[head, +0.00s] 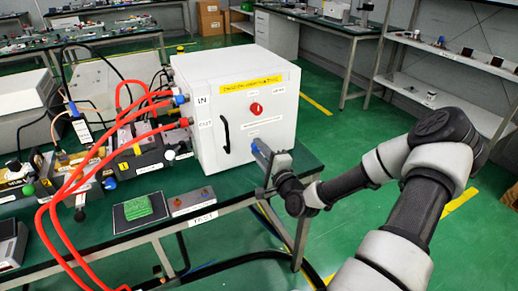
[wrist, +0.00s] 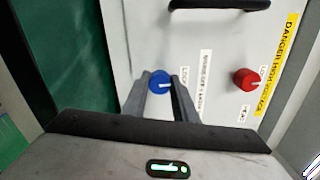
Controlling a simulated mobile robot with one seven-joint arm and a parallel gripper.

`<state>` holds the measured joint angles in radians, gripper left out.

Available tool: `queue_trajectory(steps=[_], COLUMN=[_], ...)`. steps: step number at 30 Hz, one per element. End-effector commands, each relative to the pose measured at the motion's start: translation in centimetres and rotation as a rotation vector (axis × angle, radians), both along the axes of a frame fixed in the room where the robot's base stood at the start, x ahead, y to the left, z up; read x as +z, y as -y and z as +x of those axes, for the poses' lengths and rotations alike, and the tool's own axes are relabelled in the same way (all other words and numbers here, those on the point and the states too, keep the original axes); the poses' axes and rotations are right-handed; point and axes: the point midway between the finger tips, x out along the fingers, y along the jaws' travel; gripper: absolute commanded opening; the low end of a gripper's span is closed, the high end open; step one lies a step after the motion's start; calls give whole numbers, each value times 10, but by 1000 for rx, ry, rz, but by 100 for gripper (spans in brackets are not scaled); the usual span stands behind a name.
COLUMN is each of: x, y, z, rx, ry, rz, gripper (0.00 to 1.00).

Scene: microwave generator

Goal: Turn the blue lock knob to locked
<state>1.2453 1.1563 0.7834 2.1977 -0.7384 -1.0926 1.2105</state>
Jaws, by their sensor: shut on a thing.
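The blue lock knob (wrist: 160,82) is on the front of the white cabinet (head: 205,120), and its white mark points right in the wrist view. My gripper (wrist: 163,84) reaches the cabinet front with one finger on each side of the knob and is shut on it. A small white label (wrist: 186,78) stands just right of the knob in the wrist view.
A red knob (head: 255,108) is above my gripper in the head view, also seen in the wrist view (wrist: 246,79). A black handle (head: 225,134) is left of my gripper. Red cables (head: 75,180) and devices fill the bench's left. The green floor (head: 335,150) is open behind my arm.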

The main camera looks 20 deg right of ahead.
Motion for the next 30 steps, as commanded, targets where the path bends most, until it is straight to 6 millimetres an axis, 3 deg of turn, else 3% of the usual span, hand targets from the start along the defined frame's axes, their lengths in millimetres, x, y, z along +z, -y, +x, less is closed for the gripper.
queue_trajectory(steps=[23, 24, 27, 30], x=[0, 0, 0, 0], y=[0, 0, 0, 0], z=[0, 0, 0, 0], rx=[1, 1, 0, 0], ry=[-4, -4, -4, -4], rz=[100, 100, 99, 99], gripper=[3, 31, 44, 44])
